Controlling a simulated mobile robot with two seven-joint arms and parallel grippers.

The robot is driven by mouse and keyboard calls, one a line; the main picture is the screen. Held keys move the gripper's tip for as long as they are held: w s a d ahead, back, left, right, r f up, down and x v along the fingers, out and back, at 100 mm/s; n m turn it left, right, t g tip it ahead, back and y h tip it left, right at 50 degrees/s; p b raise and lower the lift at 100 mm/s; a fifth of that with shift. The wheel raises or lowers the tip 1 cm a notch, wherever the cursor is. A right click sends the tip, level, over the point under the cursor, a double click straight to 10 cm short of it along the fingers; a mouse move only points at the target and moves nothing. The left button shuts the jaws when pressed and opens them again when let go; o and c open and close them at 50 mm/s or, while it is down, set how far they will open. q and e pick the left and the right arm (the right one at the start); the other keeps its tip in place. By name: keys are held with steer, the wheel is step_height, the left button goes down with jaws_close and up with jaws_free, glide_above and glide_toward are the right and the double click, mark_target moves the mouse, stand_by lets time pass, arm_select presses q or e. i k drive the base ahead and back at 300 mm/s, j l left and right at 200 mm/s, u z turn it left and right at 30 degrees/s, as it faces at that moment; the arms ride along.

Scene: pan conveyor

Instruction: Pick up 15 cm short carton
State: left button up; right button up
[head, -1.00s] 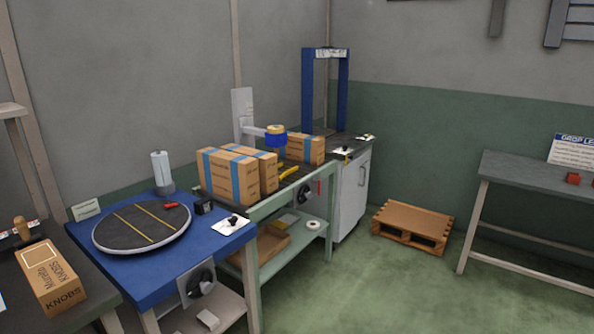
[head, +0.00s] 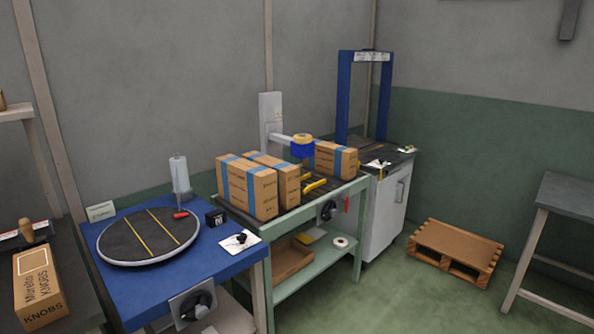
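Several brown cartons are in view, and I cannot tell from their size which is the 15 cm short one. Two taped cartons stand side by side on the green-framed bench: a larger left carton (head: 246,187) and a narrower carton (head: 281,178) just behind and to its right. A third taped carton (head: 336,160) stands farther back, beyond the blue tape head (head: 302,148). A carton marked KNOBS (head: 37,288) lies on the dark surface at the lower left. Neither of my grippers shows in the head view.
A blue table (head: 236,265) carries a round dark turntable (head: 148,236), a white roll and a red-handled tool. A blue arch (head: 364,95) stands at the back. A wooden pallet (head: 455,250) lies on the green floor. A grey table (head: 573,205) stands at the right.

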mark_target(338, 161)
steer(key=i+l+u, duration=0.15)
steer(key=l, duration=0.35)
steer(key=i+l+u, duration=0.1)
steer(key=l, duration=0.4)
steer(key=i+l+u, duration=0.15)
steer(key=l, duration=0.4)
steer(key=k+j, duration=0.05)
